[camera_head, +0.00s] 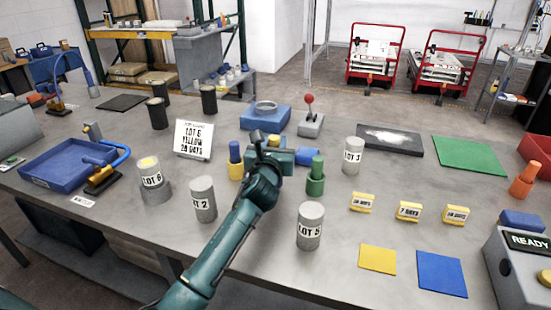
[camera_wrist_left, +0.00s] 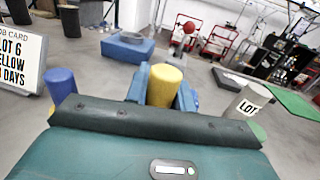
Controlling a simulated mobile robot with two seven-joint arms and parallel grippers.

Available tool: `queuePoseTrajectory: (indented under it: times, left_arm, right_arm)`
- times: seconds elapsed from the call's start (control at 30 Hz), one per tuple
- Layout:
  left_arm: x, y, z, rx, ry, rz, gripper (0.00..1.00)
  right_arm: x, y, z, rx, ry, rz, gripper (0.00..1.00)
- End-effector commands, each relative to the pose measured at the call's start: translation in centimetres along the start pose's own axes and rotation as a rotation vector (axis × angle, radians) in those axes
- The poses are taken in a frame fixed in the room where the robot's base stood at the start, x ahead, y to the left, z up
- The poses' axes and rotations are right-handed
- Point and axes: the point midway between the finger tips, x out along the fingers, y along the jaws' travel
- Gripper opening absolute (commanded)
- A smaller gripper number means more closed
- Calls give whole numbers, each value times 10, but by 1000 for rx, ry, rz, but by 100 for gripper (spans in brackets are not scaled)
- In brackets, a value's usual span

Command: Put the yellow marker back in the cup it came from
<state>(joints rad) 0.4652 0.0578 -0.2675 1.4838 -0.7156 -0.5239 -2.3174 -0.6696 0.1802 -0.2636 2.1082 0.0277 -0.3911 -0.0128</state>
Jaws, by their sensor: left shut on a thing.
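The yellow marker (camera_wrist_left: 164,86) stands upright between the fingers of my left gripper (camera_wrist_left: 162,92) in the left wrist view. The left gripper (camera_head: 274,150) is shut on it; in the head view the gripper hides most or all of the marker. A yellow cup (camera_head: 236,172) just left of the gripper holds a blue marker (camera_head: 235,152). A green cup (camera_head: 316,186) with a green marker (camera_head: 317,165) stands to the right. An orange marker (camera_head: 530,171) stands in a cup at the far right. My right gripper is not in view.
A job card (camera_head: 193,140) reads lot 6, yellow, 28 days. The lot 6 cylinder (camera_head: 151,176) has a yellow patch on top. Other grey cylinders (camera_head: 310,227) stand nearby. A blue tray (camera_head: 40,172) is at left.

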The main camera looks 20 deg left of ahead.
Motion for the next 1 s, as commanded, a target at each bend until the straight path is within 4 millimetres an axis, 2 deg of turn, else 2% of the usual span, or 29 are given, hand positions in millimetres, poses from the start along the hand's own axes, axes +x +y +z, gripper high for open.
queuePoseTrajectory:
  times: [0.23, 0.4, 0.63, 0.67, 0.9, 1.0]
  left_arm:
    - [0, 0, -35, -2, 3, 0, 1]
    - [0, 0, -34, 0, 0, -1, 1]
    - [0, 0, -39, 2, 1, 0, 1]
    - [0, 0, -38, 1, 1, 0, 27]
    - [0, 0, -38, 0, 1, 0, 46]
    - [0, 0, -38, 0, 1, 0, 46]
  right_arm:
    - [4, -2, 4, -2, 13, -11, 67]
    - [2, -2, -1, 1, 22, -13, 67]
    - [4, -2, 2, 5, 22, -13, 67]
    - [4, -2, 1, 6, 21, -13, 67]
    - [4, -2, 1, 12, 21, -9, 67]
    - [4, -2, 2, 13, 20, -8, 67]
